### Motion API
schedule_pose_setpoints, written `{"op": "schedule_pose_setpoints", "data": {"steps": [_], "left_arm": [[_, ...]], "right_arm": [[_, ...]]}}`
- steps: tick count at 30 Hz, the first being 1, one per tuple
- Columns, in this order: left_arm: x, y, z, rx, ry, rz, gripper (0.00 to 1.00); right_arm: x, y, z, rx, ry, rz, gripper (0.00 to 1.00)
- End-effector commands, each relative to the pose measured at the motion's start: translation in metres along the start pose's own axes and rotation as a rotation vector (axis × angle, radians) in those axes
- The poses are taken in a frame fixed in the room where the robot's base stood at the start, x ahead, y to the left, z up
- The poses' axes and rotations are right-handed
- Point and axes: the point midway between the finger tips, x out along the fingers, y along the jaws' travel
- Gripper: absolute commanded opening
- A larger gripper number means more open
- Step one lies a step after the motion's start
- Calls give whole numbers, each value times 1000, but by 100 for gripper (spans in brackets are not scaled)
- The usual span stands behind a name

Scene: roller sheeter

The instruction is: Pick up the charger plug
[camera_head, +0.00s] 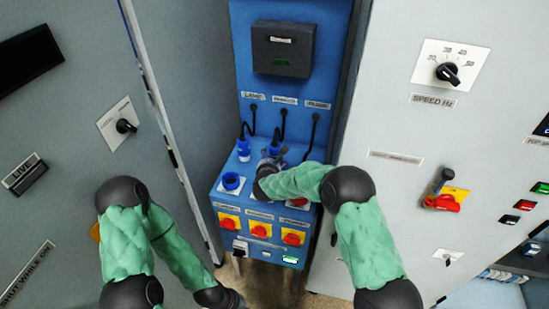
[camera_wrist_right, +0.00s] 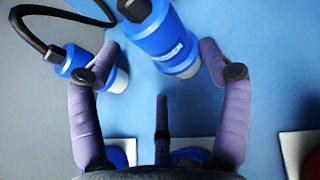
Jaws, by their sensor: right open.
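Blue plugs with black cables are at the blue panel's ledge. One plug (camera_head: 243,150) stands left of my right gripper (camera_head: 272,163) in the head view. Another plug's cable (camera_head: 280,128) drops to where my right gripper is. In the right wrist view a blue plug (camera_wrist_right: 172,42) lies tilted between and just beyond the open purple fingers of my right gripper (camera_wrist_right: 158,62). A second plug (camera_wrist_right: 78,62) lies outside the left finger. I cannot tell which is the charger plug. My left gripper (camera_head: 236,300) is low at the bottom edge, its fingers unclear.
A blue socket (camera_head: 231,182) sits at the ledge's left. Red-and-yellow switches (camera_head: 260,229) line the front below. Grey cabinets (camera_head: 400,110) stand close on both sides. A dark box (camera_head: 283,48) is mounted above the cables.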

Motion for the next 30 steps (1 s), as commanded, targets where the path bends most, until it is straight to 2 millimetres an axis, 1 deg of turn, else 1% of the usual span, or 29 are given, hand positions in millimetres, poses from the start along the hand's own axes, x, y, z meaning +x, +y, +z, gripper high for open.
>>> {"op": "schedule_pose_setpoints", "data": {"steps": [5,15,18,27,28,29,30], "left_arm": [[1,0,0,0,0,0,0],[7,-3,0,0,0,0,0],[8,-3,0,0,0,0,0],[8,-3,0,0,0,0,0],[8,-3,0,0,0,0,0],[8,-3,0,0,0,0,0],[8,-3,0,0,0,0,0]], "right_arm": [[9,0,0,-1,0,1,78],[48,-1,-2,0,-1,0,78],[55,-1,-3,0,0,1,78],[57,-1,-1,-1,-1,1,78],[57,-1,-1,-1,-1,1,72],[57,-1,-1,-1,-1,1,64],[57,-1,-1,-1,-1,1,52]]}}
